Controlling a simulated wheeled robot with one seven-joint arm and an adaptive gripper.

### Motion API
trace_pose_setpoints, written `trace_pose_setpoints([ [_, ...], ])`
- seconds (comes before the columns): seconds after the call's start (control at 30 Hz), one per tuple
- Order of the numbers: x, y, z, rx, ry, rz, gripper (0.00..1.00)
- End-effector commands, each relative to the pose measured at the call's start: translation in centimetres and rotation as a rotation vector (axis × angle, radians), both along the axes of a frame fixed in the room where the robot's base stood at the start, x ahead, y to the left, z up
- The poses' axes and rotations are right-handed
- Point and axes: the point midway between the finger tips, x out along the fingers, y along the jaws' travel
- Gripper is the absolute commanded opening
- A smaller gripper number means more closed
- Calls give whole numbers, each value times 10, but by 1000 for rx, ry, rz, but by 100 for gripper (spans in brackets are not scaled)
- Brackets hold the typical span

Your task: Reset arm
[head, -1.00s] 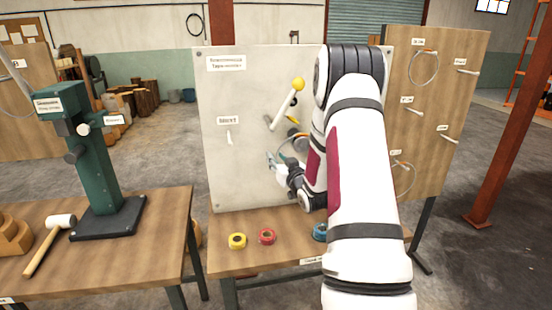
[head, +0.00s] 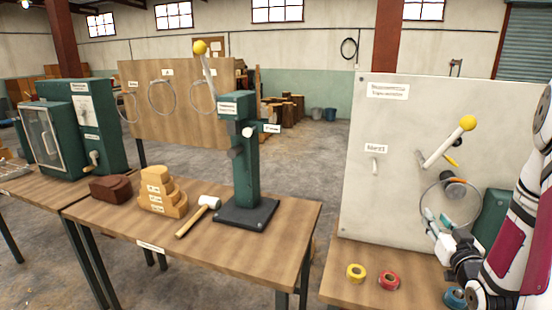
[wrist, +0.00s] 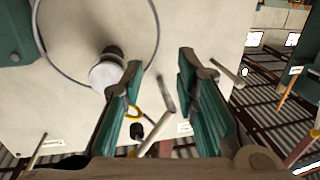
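My gripper (head: 437,228) is at the right of the head view, in front of the lower part of a pale upright panel (head: 400,130). In the wrist view its two teal fingers (wrist: 160,85) stand apart with nothing held between them. My white and dark red arm reaches in from the right edge. A thin wire ring (wrist: 157,40) is on the panel around a round knob (wrist: 106,72), just beyond the fingers. The ring also shows in the head view (head: 421,200), partly behind my gripper.
The panel carries a yellow-ball lever (head: 467,123). Yellow (head: 356,273), red (head: 389,281) and blue (head: 455,297) rolls lie on the bench below. Floor shows between the benches.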

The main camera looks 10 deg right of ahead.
Motion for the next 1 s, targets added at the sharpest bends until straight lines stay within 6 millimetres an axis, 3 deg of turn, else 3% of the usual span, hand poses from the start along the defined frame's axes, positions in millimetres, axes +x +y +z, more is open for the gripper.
trace_pose_setpoints([
  [0.17, 19, 18, 18, -19, 85, 20, 28],
  [0.3, 36, 48, 41, -32, 221, 35, 28],
  [0.53, 34, 109, 78, -24, 436, 43, 28],
  [0.77, -5, 180, 108, 25, 629, 65, 28],
  [1.0, -81, 260, 128, 101, 825, 133, 28],
])
